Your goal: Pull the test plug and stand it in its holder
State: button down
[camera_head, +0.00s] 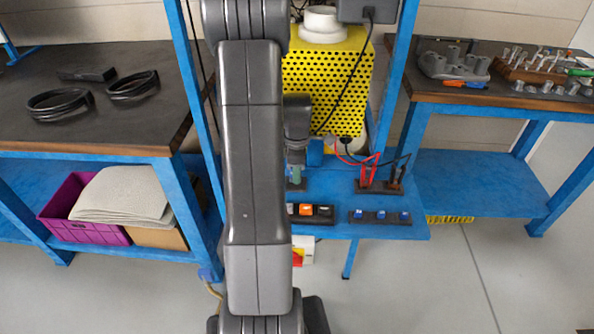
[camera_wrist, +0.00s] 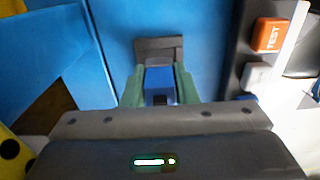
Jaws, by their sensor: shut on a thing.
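My gripper (camera_head: 296,174) points down over the blue shelf in the head view, just right of my arm. In the wrist view its green fingers (camera_wrist: 158,76) are shut on the blue test plug (camera_wrist: 159,88). A dark block (camera_wrist: 160,48), apparently the holder, lies by the fingertips on the blue surface; it partly shows in the head view (camera_head: 298,187). I cannot tell whether the plug is seated in it or only above it. My gripper and arm hide the plug in the head view.
A strip with an orange TEST button (camera_wrist: 271,34) and a white button (camera_wrist: 256,76) is close on the right. Red leads (camera_head: 367,172) stand in another dark block. A row of blue sockets (camera_head: 380,217) is at the shelf's front. A yellow perforated box (camera_head: 345,75) stands behind.

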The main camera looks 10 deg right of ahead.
jog(key=shift+f+b, duration=0.6)
jog(key=shift+f, duration=0.25)
jog(key=c, duration=1.1)
grip_release()
jog(key=shift+o, duration=0.2)
notch_tip(320, 180, up, 14)
jog(key=shift+p, duration=0.35)
jog(key=shift+f, duration=0.15)
notch_tip(320, 180, down, 13)
jog(key=shift+f, duration=0.1)
jog(key=shift+f, duration=0.1)
